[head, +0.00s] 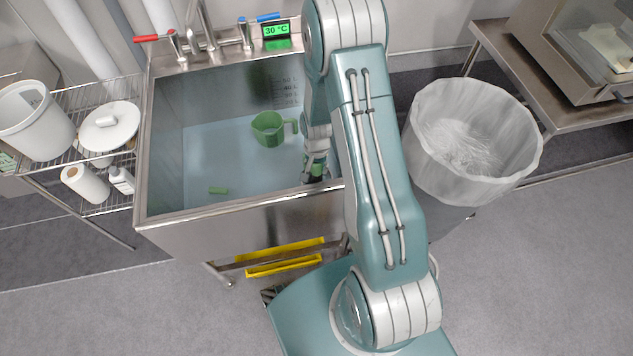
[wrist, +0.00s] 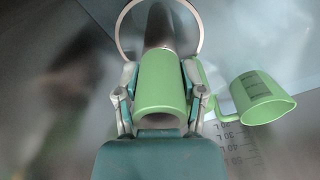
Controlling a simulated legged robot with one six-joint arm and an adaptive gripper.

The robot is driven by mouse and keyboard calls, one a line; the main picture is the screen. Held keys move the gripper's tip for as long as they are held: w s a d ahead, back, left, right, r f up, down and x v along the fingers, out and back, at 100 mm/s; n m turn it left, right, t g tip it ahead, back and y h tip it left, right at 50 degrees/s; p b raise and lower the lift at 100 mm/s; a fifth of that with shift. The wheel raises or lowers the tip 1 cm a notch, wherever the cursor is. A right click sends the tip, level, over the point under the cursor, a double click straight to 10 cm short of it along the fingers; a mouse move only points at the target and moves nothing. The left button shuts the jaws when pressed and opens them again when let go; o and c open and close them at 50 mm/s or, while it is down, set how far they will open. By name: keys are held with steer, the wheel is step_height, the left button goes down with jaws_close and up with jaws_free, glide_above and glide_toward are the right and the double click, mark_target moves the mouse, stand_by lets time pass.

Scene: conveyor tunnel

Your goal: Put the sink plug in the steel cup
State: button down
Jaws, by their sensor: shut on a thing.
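My gripper reaches down into the steel sink (head: 240,212) at its right side, and my arm hides part of that area. In the wrist view my gripper (wrist: 160,108) is shut on a smooth green cylindrical piece (wrist: 160,80). A dark shaft and a thin pale ring (wrist: 122,28) show beyond it; I cannot tell whether they belong to it. I cannot tell whether the held piece is the sink plug. I can make out no steel cup for certain in either view.
A green measuring jug (head: 267,129) is in the sink, left of my gripper; it also shows in the wrist view (wrist: 262,98). The tap (head: 207,30) stands at the back. A wire rack (head: 95,90) is on the left, a lined bin (head: 470,140) on the right.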

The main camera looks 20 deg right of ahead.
steer(key=shift+r, duration=1.5)
step_height(320, 180, up, 20)
steer(key=shift+f, duration=0.2)
stand_by(1.3)
stand_by(0.8)
